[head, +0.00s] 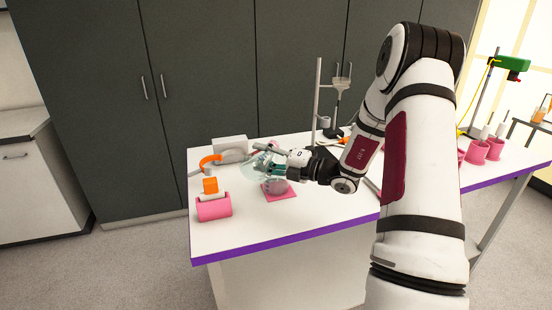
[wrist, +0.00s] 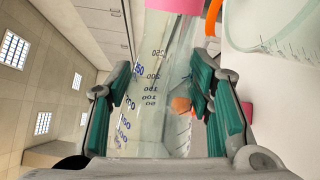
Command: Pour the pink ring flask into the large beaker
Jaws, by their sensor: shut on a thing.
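My gripper (head: 271,168) is shut on a clear graduated glass vessel, which is pale and partly hidden in the head view. In the wrist view my gripper's teal pads (wrist: 165,95) press on both sides of this pink ring flask (wrist: 150,95). A pink band (wrist: 174,5) shows at its far end. The room appears turned on its side there, so the flask looks strongly tilted. A larger graduated glass, likely the large beaker (wrist: 275,28), is at the upper right, on the table side. I cannot tell whether liquid is flowing.
A white box (head: 230,148) and an orange band (head: 209,160) are behind. The front left tabletop (head: 250,228) is clear.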

